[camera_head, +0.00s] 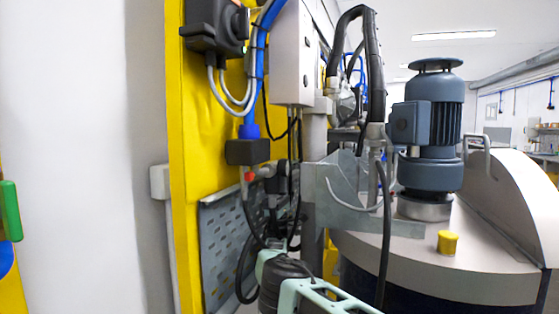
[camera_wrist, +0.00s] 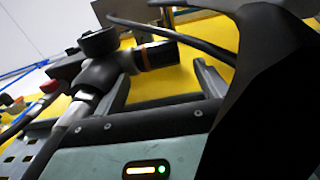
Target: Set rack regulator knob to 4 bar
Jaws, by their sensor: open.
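In the wrist view the rack regulator shows as a grey body with a black cylindrical knob (camera_wrist: 160,54) and an orange band at the knob's base. A round black gauge (camera_wrist: 98,43) sits at its upper left. My gripper (camera_wrist: 165,78) is open, its two grey fingers apart, with the knob in the picture just above the gap between them. I cannot tell whether either finger touches the knob. No pressure reading is visible. In the head view the regulator (camera_head: 275,182) is small and dark among hoses, and my fingers cannot be made out there.
A yellow panel (camera_head: 187,180) and grey perforated plate (camera_head: 222,225) stand behind. Black hoses (camera_head: 386,235) hang near my arm. A drum (camera_head: 385,250) with a motor (camera_head: 432,125) stands right. In the wrist view a red fitting (camera_wrist: 50,86) and dark cables (camera_wrist: 175,37) lie close to the fingers.

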